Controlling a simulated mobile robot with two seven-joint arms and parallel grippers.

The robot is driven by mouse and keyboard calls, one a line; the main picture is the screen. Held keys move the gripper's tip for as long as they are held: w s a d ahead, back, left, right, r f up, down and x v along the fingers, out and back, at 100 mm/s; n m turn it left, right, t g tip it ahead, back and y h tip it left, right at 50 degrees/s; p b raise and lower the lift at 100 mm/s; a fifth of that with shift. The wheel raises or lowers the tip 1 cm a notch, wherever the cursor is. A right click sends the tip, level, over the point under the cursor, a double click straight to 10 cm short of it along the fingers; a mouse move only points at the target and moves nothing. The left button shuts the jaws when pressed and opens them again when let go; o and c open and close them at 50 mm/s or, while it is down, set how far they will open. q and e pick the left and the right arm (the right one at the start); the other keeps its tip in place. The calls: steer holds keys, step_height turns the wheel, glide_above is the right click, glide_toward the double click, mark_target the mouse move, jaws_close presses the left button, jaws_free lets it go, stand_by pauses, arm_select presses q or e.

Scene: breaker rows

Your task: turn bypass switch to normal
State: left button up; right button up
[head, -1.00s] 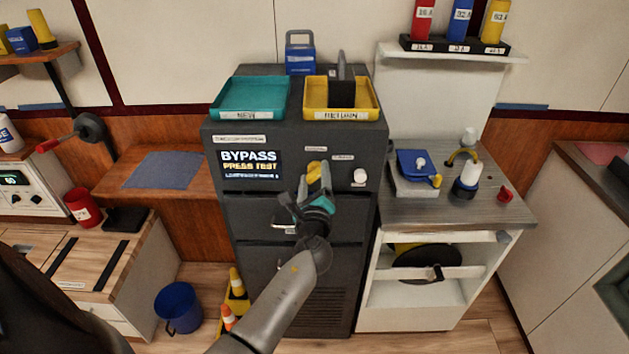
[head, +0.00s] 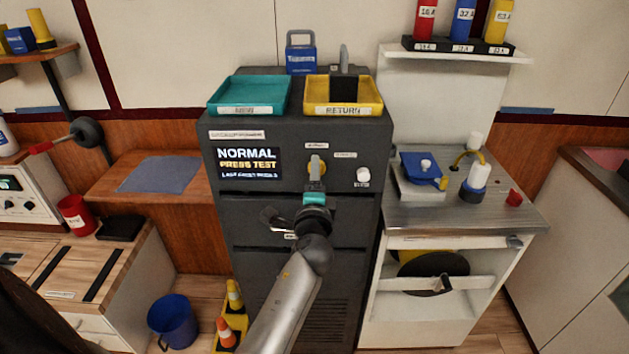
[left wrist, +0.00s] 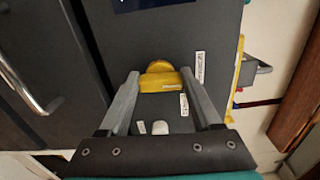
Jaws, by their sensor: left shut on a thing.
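The yellow bypass switch (left wrist: 160,82) shows between my fingertips in the left wrist view. In the head view my left gripper (head: 316,168) reaches up to the cabinet front and is shut on this switch, hiding most of it. The dark grey cabinet (head: 215,210) carries a display (head: 248,162) that reads "NORMAL" and "PRESS TEST", with a smaller third line I cannot read for sure. A white round button (head: 362,175) sits to the right of the switch. My right gripper is not in view.
A teal tray (head: 247,110) and a yellow tray (head: 343,110) labelled "RETURN" stand on the cabinet top. A steel-topped counter (head: 430,213) adjoins at right. A blue bucket (head: 172,318) and yellow wedge with cones (head: 228,330) are on the floor at left.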

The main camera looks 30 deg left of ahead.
arm_select(q)
steer(key=shift+n, duration=0.4)
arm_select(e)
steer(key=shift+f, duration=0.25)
arm_select(q)
steer(key=o, duration=1.4)
